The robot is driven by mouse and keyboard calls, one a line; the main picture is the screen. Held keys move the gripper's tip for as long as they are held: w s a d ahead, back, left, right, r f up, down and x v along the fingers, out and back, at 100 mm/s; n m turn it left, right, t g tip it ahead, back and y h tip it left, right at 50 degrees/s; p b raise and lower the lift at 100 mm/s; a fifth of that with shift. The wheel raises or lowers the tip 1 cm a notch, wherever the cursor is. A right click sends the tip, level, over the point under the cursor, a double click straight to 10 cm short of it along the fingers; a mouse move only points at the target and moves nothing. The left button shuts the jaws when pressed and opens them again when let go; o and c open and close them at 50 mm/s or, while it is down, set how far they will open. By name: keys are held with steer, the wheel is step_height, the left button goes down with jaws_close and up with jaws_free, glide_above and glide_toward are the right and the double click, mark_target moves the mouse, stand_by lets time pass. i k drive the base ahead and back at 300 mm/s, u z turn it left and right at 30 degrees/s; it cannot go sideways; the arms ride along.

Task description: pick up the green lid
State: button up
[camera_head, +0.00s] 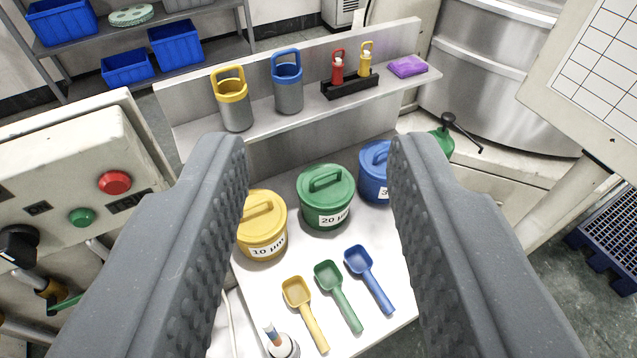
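The green lid (325,184), with a raised handle, sits on a green tub (327,216) labelled "20 µm" on the white bench. A yellow lid with a handle (262,212) tops the yellow "10 µm" tub to its left. A blue tub (374,178) with a lid stands to its right, partly hidden by my right finger. My gripper (318,160) is open and empty. Its two dark grey fingers frame the green tub from above and in front, apart from it. I cannot tell the exact distance.
Yellow (305,308), green (338,292) and blue (368,276) scoops lie in front of the tubs. A shelf (310,108) behind holds yellow-topped and blue-topped canisters, small bottles and a purple sponge (407,66). A control panel (70,190) stands at left, a steel drum (500,70) at right.

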mark_target(321, 186)
steer(key=u, duration=0.05)
steer(key=k, duration=1.1)
steer(key=z, duration=0.4)
steer(key=i, duration=1.7)
steer(key=u, duration=0.55)
